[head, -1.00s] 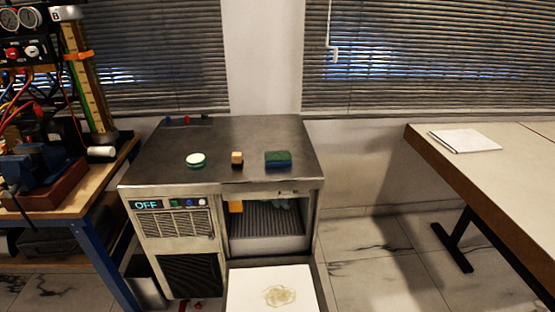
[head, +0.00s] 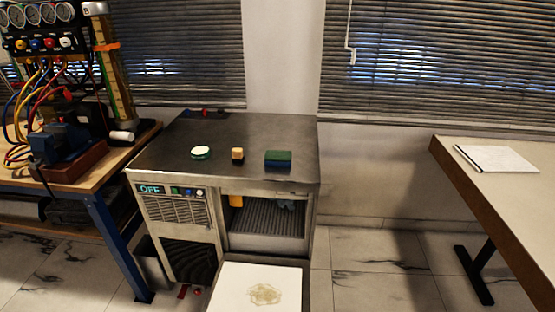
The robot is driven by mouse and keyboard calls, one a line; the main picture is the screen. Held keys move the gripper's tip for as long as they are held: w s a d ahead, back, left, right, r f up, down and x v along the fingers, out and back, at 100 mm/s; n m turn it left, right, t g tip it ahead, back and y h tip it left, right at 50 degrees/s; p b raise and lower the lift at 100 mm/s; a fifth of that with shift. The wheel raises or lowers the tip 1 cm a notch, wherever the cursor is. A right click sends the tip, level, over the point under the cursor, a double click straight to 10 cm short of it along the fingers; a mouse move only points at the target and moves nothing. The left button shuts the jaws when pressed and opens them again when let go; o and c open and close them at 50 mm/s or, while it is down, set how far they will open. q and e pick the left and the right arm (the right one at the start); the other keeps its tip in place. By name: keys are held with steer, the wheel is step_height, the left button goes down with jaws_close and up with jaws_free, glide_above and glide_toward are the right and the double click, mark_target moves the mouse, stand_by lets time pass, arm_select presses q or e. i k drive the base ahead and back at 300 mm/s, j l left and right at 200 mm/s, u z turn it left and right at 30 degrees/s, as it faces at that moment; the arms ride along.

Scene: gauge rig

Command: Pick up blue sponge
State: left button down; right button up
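The blue sponge (head: 278,159) lies on the dark top of the metal cabinet (head: 225,135), near its front right edge. Its top layer is dark green and its lower side is blue. A small tan block (head: 237,154) and a round white and green item (head: 201,152) lie to its left on the same top, apart from it. Neither of my grippers shows in the head view.
The cabinet's front has an "OFF" display (head: 150,189) and an open compartment (head: 265,222). A white board with a stain (head: 255,288) sits low in front. A gauge bench (head: 75,178) stands left; a table (head: 500,190) with papers (head: 497,158) stands right. Tiled floor between is clear.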

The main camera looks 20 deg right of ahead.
mark_target(272, 158)
steer(key=l+u, duration=0.2)
steer(key=l, duration=0.2)
steer(key=k+l+u, duration=0.2)
steer(key=l, duration=0.25)
steer(key=l+u, duration=0.4)
steer(key=l, duration=0.45)
steer(key=l+u, duration=0.35)
steer(key=l, duration=0.5)
steer(key=l+u, duration=0.4)
steer(key=l, duration=0.5)
